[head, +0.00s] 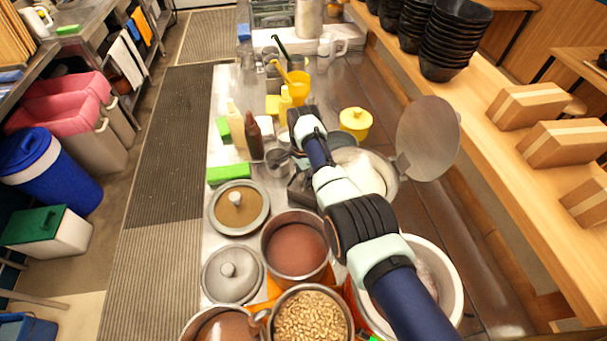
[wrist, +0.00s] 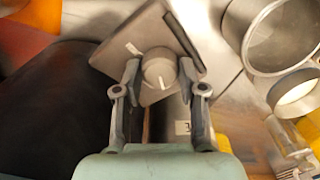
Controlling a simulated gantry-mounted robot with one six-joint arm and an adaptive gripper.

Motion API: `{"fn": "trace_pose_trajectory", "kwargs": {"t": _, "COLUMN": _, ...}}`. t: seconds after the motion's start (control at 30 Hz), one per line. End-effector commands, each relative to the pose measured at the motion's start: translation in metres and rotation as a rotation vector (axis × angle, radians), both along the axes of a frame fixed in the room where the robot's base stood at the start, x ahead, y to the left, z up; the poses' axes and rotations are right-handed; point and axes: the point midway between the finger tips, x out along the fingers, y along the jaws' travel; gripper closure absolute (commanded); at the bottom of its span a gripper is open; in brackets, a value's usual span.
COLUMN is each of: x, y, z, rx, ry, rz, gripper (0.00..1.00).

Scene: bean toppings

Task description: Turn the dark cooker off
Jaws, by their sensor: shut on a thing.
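In the wrist view, a round grey knob (wrist: 156,70) with a white line on it sits on a tilted square metal plate (wrist: 147,30). The plate carries a white mark to the upper left of the knob. My gripper (wrist: 160,74) has one finger on each side of the knob and is shut on it. A large dark rounded body (wrist: 50,105), apparently the dark cooker, fills the left of the wrist view. In the head view my arm covers much of that area, and I cannot make out the knob there.
Pots of brown sauce (head: 296,250) and beans (head: 311,318) stand near my arm. A light cooker (head: 375,170) with a raised round lid (head: 428,138) is to the right.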

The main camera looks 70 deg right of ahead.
Motion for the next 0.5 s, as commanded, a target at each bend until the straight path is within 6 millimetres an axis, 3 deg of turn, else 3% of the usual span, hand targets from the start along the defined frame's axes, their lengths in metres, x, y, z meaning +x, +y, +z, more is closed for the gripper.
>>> {"fn": "trace_pose_trajectory", "kwargs": {"t": 0.5, "x": 0.0001, "y": -0.0001, "z": 0.0003, "rx": 0.000, "ry": 0.000, "rz": 0.051, "gripper": 0.95}}
